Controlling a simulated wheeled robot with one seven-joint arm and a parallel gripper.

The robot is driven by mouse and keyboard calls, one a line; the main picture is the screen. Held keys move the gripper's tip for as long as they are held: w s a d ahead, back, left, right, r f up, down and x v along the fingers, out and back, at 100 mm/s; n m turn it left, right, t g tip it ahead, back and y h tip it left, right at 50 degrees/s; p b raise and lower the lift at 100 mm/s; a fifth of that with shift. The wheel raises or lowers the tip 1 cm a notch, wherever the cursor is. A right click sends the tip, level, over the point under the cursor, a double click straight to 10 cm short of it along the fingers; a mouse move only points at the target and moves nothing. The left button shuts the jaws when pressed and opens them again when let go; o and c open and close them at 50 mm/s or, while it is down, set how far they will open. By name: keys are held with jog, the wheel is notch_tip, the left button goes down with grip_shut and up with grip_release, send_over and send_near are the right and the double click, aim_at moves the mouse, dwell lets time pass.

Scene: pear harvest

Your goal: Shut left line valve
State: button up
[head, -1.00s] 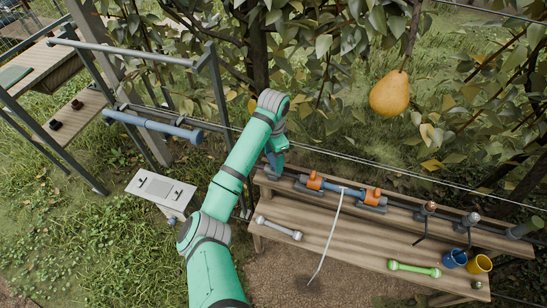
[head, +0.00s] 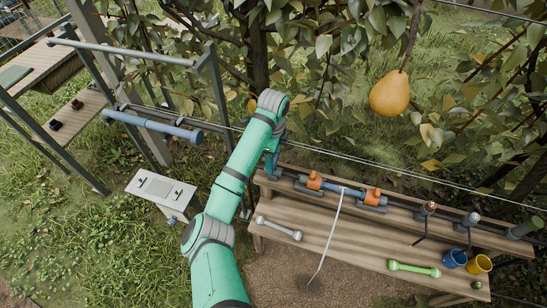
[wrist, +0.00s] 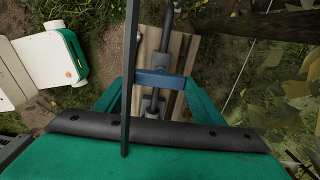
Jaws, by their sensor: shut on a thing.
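In the wrist view, the two green fingers of my gripper (wrist: 158,78) stand on either side of a short blue handle (wrist: 152,83). The gripper is shut on this handle, which lies crosswise over a grey pipe (wrist: 153,104). The pipe runs along a wooden plank. In the head view, my gripper (head: 271,166) is at the left end of the wooden bench, left of the blue pipe (head: 342,189) with two orange fittings (head: 314,181). My arm and gripper mostly hide the handle there, and its valve body is not clear.
A white hose (head: 331,236) hangs from the blue pipe. A grey dumbbell-shaped piece (head: 279,229), a green one (head: 414,269) and blue (head: 454,259) and yellow (head: 479,264) cups sit on the bench (head: 350,250). A dark upright post (wrist: 130,60) crosses the wrist view close to the left finger.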

dwell(0.6)
jog(key=o, duration=1.1)
jog(key=shift+c, duration=0.2)
jog(key=shift+r, duration=0.1)
notch_tip(320, 180, up, 11)
jog(key=shift+f, duration=0.2)
